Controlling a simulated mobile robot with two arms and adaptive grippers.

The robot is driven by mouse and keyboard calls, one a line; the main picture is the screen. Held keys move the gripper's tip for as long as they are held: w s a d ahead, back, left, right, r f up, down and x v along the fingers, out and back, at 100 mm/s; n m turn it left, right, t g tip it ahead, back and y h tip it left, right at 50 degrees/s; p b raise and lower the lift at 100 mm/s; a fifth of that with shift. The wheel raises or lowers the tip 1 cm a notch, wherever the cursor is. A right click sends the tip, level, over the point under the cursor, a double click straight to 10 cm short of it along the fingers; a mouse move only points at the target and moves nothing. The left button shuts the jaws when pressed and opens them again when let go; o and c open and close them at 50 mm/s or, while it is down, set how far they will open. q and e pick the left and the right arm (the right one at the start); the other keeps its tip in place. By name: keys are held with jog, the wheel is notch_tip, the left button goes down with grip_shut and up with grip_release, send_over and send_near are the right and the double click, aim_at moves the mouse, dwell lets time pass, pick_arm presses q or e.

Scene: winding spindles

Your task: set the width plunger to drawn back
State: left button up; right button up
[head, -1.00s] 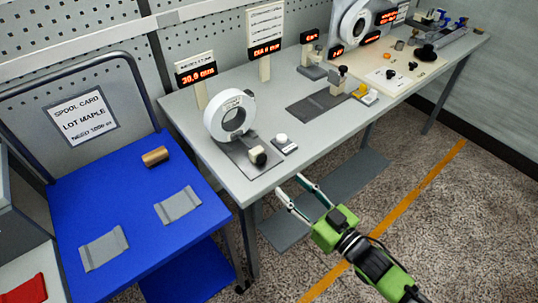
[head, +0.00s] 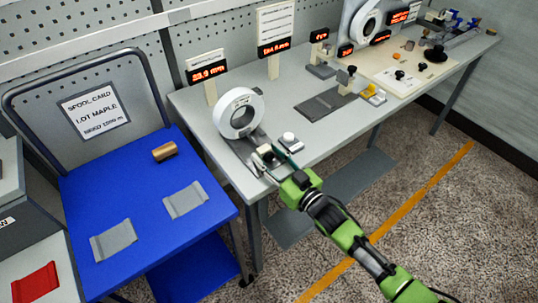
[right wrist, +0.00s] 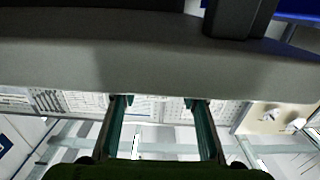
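A white ring-shaped device (head: 239,114) stands on a grey plate near the left end of the bench. A small cream-and-black knob (head: 266,152) sits at the plate's front; it may be the width plunger, but no label on it is readable. My right gripper (head: 266,159) is at this knob, with one finger to its left and front and one to its right. The fingers are apart; contact cannot be told. The right wrist view shows the two fingers apart (right wrist: 158,101) below a grey surface, with no knob visible between them. My left gripper is not in view.
A white round button (head: 288,138) on a small base is close to the right finger. A red-lit display (head: 207,74) stands behind the ring. A blue cart (head: 140,190) with a copper-coloured spool (head: 164,151) is at left. A dark grey plate (head: 325,103) lies further right.

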grip_shut()
jog(key=shift+p+v, duration=0.95)
jog(key=shift+v, duration=1)
jog(key=shift+a+f, duration=0.1)
grip_release()
jog(key=shift+s, duration=0.1)
